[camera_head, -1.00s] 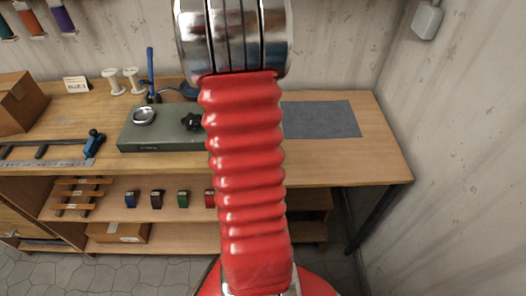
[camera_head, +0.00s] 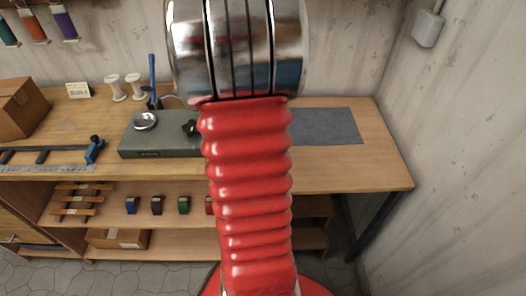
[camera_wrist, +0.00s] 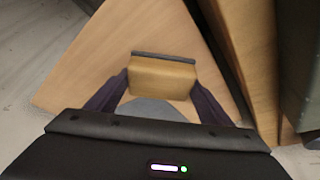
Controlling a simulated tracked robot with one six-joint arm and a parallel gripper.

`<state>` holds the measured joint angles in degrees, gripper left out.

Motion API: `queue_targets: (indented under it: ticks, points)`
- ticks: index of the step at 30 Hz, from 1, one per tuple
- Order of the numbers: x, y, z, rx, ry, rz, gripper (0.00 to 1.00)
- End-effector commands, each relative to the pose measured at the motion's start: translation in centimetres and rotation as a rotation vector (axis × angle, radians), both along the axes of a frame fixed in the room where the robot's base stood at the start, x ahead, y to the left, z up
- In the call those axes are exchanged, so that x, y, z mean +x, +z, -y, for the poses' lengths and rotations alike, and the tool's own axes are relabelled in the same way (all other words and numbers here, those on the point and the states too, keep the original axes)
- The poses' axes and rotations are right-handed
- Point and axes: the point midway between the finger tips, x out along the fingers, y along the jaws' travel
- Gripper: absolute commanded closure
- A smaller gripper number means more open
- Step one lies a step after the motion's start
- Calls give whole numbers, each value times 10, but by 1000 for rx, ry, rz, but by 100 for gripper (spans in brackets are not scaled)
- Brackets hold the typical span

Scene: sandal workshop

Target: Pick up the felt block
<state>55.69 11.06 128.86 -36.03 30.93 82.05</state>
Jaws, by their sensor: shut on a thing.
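In the wrist view, the felt block (camera_wrist: 163,78) is a tan, wood-coloured block with a dark grey layer along its far edge. My gripper (camera_wrist: 161,84) has its two dark fingers against the left and right sides of the block and is shut on it. The block appears over the wooden table top; the gap beneath it cannot be judged. In the head view my own red arm hides the gripper and the block.
The workbench (camera_head: 350,170) carries a grey mat (camera_head: 325,126) at the right and a green-grey machine base (camera_head: 160,152) left of my arm. White spools (camera_head: 115,88) and a cardboard box (camera_head: 18,108) stand further left. A wall closes the right side.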

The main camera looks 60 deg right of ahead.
Motion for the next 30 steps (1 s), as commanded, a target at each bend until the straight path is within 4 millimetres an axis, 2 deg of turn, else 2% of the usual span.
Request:
queue_targets:
  ticks: [3, 9, 27, 28, 30]
  points:
    - [0, 22, 1, -5, -2, 2, 54]
    - [0, 45, 1, -2, -1, 1, 54]
    - [0, 50, 0, 0, -1, 0, 54]
    - [0, 50, 0, 0, -1, 0, 28]
    - [0, 50, 1, 0, -1, 0, 33]
